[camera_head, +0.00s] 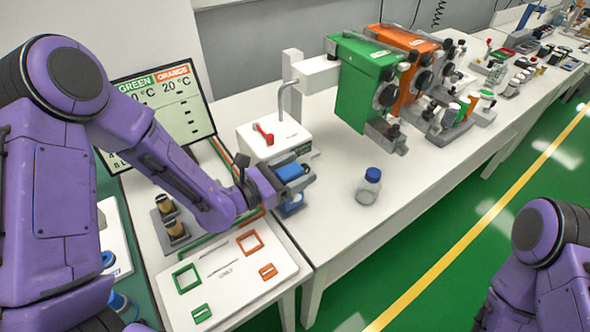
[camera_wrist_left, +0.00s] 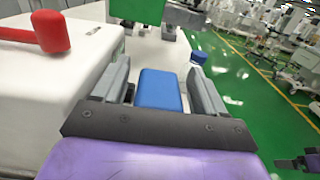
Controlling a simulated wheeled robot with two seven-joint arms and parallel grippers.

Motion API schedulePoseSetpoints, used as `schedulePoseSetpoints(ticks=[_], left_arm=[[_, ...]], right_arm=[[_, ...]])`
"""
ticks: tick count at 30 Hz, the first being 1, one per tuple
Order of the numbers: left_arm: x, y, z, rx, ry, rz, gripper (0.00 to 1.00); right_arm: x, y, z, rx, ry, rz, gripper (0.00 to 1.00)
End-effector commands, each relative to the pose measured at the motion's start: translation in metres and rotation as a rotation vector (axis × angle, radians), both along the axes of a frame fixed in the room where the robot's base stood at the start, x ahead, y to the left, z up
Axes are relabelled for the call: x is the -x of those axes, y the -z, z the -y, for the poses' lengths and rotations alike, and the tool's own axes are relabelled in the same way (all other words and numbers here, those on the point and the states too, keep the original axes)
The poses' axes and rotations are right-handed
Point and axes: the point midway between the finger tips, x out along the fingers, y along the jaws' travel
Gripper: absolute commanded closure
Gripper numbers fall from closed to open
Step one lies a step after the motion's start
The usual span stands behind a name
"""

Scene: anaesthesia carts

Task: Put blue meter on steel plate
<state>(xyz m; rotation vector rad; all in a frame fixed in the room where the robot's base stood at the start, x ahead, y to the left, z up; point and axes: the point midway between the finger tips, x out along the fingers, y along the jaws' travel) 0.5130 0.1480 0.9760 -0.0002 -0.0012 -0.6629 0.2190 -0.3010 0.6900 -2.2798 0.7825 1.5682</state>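In the left wrist view the blue meter (camera_wrist_left: 159,90) sits between the two grey fingers of my left gripper (camera_wrist_left: 160,84). Whether its underside touches the bench is hidden. I cannot pick out a steel plate with certainty. My right arm shows at the lower right of the head view, its gripper out of frame.
A white box (camera_head: 272,138) with a red handle (camera_head: 264,134) stands just behind the gripper. A blue-capped bottle (camera_head: 369,186) stands to the right. Green (camera_head: 362,82) and orange (camera_head: 408,68) devices stand farther back. A white board (camera_head: 226,284) with coloured frames lies in front.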

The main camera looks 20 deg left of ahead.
Motion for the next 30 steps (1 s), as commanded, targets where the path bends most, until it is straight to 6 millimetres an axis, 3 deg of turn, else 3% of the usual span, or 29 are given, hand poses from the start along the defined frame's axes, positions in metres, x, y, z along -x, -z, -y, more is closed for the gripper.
schedulePoseSetpoints(ticks=[8,21,30], left_arm=[[0.003,-0.001,-0.003,0.001,-0.001,-0.001,0.28],[0.08,-0.001,-0.063,0.001,-0.002,0.001,0.28],[0.095,-0.001,-0.074,0.001,0.0,0.0,0.28]], right_arm=[[0.0,0.001,0.0,0.0,0.0,0.0,0.02],[0.0,0.009,0.0,0.0,0.0,0.0,0.02],[0.0,0.009,0.0,0.0,0.0,0.0,0.02]])
